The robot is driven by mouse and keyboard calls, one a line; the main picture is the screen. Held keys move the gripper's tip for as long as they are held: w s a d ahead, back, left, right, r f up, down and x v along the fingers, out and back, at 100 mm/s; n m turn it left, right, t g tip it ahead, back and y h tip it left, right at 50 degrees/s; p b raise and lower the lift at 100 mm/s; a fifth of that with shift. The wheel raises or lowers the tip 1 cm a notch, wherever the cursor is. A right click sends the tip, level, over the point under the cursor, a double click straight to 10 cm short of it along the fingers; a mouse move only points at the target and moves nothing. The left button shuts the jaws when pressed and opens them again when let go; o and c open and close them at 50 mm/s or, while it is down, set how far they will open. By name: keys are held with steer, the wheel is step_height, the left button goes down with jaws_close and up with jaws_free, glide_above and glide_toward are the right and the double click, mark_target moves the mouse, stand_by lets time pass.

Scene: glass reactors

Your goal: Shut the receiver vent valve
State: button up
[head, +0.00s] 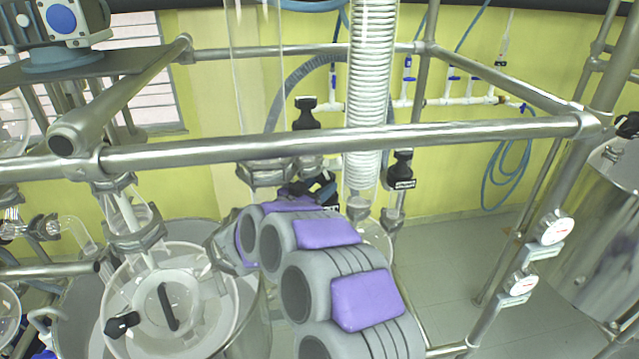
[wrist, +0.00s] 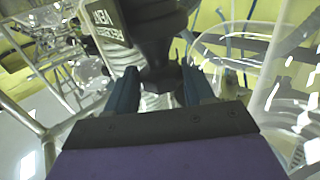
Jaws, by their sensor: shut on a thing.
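The receiver vent valve has a black handle (wrist: 158,50) with a black label in white letters, which I read only in part as "VEN". In the wrist view the handle's narrow neck lies between the two dark fingers of my gripper (wrist: 160,88), which are shut on it. In the head view my gripper (head: 318,184) reaches up to the glassware behind the front rail. The valve there is mostly hidden by my purple and grey arm, and its exact handle angle cannot be told.
A steel rail (head: 340,140) crosses in front of the glassware, close above my arm. Other black valve handles stand nearby, one above (head: 306,112) and one labelled at the right (head: 402,168). A glass coil column (head: 370,90) rises behind. A lidded glass vessel (head: 170,305) is at the lower left.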

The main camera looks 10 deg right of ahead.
steer(key=shift+f, duration=0.1)
steer(key=o, duration=0.6)
steer(key=shift+o, duration=0.8)
steer(key=shift+w+a+f, duration=0.1)
steer(key=shift+w+a, duration=0.05)
steer(key=shift+w, duration=0.05)
steer(key=shift+s, duration=0.15)
steer(key=b+v, duration=0.3)
steer(key=v, duration=1.4)
steer(key=shift+a, duration=0.2)
steer(key=shift+s, duration=0.1)
